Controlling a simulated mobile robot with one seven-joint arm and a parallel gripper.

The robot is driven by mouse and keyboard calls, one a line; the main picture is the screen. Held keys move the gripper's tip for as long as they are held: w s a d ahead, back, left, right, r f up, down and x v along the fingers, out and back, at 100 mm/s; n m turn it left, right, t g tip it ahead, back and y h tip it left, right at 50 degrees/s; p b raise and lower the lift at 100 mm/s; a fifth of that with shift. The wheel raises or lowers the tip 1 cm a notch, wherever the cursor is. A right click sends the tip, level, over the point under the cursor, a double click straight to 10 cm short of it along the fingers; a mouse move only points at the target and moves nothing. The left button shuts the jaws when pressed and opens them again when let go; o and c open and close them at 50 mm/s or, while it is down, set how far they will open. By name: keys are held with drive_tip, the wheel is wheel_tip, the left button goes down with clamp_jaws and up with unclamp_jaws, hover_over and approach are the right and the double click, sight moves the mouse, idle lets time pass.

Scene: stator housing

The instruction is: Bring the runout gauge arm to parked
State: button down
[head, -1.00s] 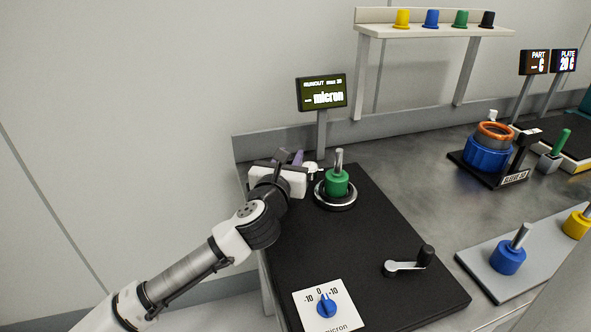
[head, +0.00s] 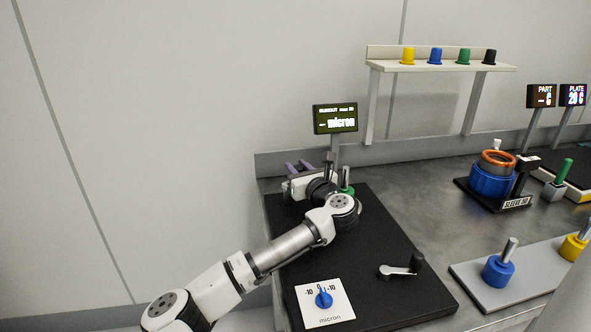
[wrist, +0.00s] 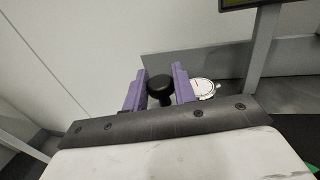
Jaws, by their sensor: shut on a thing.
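My gripper (wrist: 158,92) has purple fingers, shut on a black knob (wrist: 160,84), which I take to be the runout gauge arm's handle. A round white dial gauge (wrist: 204,88) shows just right of the right finger. In the head view my gripper (head: 299,167) is at the far left corner of the black plate (head: 375,245). The gauge arm itself is mostly hidden there by my wrist. The green part with a metal pin (head: 346,180) stands on the plate's spindle, partly behind my arm.
The micron display (head: 335,118) stands behind the plate. A crank (head: 402,268) and a blue dial knob (head: 324,299) are on the plate. The blue sleeve fixture (head: 490,178) and a grey tray (head: 530,270) are at right. A shelf with coloured caps (head: 440,66) is above.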

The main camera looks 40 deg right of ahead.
drive_tip(key=shift+w+a+n+y+p, duration=0.1)
drive_tip(key=shift+w+n+y+p, duration=0.2)
drive_tip(key=shift+n+y, duration=0.55)
drive_tip(key=shift+w+a+n+y+p, duration=0.2)
drive_tip(key=shift+n+y, duration=0.25)
drive_tip(key=shift+y, duration=0.8)
drive_tip(key=shift+d, duration=0.15)
drive_tip(key=c, duration=1.2)
unclamp_jaws()
wheel_tip(320, 180, up, 20)
drive_tip(key=b, duration=0.1)
